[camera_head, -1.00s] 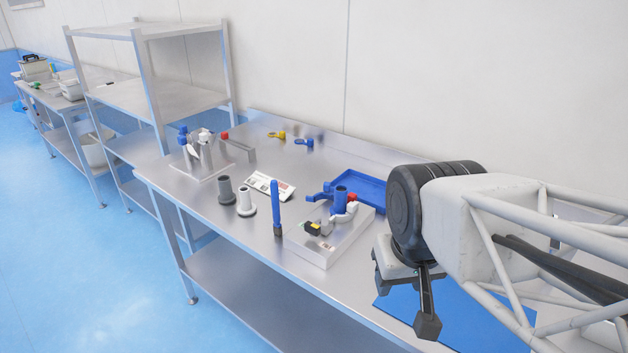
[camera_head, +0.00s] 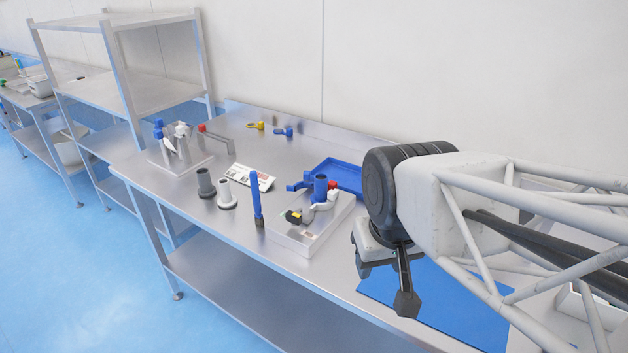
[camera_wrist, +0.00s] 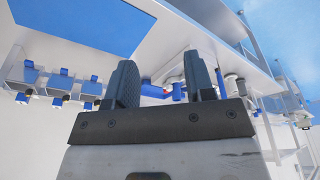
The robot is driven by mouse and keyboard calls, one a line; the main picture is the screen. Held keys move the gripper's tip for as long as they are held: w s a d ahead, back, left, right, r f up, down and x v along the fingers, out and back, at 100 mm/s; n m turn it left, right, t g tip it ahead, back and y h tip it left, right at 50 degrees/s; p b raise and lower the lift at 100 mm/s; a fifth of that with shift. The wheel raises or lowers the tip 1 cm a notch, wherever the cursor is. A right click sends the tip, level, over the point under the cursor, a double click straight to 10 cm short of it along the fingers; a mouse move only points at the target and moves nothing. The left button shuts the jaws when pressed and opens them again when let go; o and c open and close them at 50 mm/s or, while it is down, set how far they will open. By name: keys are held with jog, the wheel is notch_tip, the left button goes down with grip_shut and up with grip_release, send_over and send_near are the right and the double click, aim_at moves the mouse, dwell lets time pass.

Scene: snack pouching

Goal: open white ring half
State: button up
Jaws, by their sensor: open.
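A white curved piece (camera_head: 325,204), which looks like the white ring half, sits low against an upright blue cylinder (camera_head: 320,187) on a metal block (camera_head: 304,236). A red part (camera_head: 333,185) is beside it. Whether the ring half is open or closed is too small to tell. My gripper (camera_head: 384,284) is open and empty, over the table to the right of the block and apart from it. Its two dark fingers show in the wrist view (camera_wrist: 158,75), with blue and red parts (camera_wrist: 178,92) beyond, between them; the ring half is not clear there.
A blue tray (camera_head: 345,177) lies behind the block, and a blue mat (camera_head: 435,305) is below my arm. A blue-handled tool (camera_head: 256,200) stands at the block's left. The table's front left is clear.

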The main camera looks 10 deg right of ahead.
jog(key=w+r+n, duration=0.1)
jog(key=w+n, duration=0.1)
jog(key=w, duration=0.7)
jog(key=n+g, duration=0.3)
jog(key=n, duration=0.4)
send_over(334, 192)
jog(key=f, duration=0.8)
jog(key=shift+s+a+f, duration=0.1)
jog(key=shift+s+f, duration=0.05)
jog(key=shift+s, duration=0.2)
jog(key=shift+w+f, duration=0.2)
jog(key=shift+w, duration=0.15)
jog(key=shift+f, duration=0.1)
jog(key=shift+f, duration=3.8)
grip_shut()
